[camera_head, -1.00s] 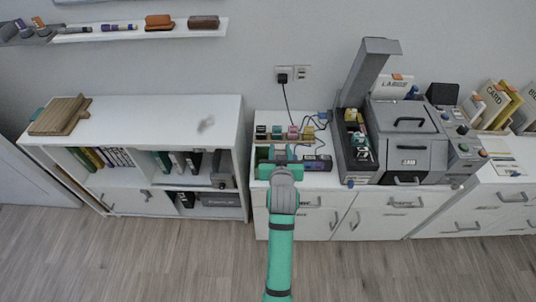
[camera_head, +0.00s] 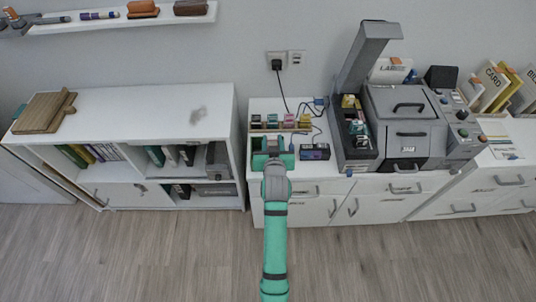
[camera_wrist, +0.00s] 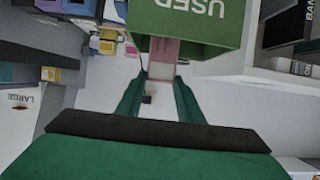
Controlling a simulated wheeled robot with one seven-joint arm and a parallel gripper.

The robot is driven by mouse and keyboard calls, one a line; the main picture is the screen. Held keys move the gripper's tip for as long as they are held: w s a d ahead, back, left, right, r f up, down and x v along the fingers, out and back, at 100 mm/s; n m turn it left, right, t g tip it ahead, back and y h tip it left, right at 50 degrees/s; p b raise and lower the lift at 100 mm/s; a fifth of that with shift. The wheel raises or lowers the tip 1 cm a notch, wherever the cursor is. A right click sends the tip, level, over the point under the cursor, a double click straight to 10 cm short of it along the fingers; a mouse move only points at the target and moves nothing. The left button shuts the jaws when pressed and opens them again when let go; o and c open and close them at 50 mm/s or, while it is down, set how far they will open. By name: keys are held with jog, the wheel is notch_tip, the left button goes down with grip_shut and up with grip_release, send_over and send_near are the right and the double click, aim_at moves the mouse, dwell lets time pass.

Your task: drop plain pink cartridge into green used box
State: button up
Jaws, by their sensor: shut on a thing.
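The pink cartridge (camera_wrist: 163,58) is between the tips of my gripper (camera_wrist: 160,82) in the wrist view. Its far part overlaps the near wall of the green used box (camera_wrist: 195,30), whose "USED" lettering appears upside down. I cannot tell whether the cartridge is inside the box or only in front of it. In the head view my gripper (camera_head: 273,150) is at the green box (camera_head: 258,161) on the white cabinet's left front. The held cartridge cannot be made out there.
A rack with several coloured cartridges (camera_head: 288,119) stands behind the box. A dark purple box (camera_head: 314,152) lies to the right, then the large grey machine (camera_head: 408,130). The white bookshelf (camera_head: 130,105) stands left across a narrow gap.

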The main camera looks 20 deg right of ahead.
jog(key=shift+f, duration=0.15)
jog(key=o, duration=1.1)
jog(key=shift+s, duration=0.1)
jog(key=v, duration=1)
jog(key=shift+s, duration=0.3)
jog(key=shift+a, duration=0.1)
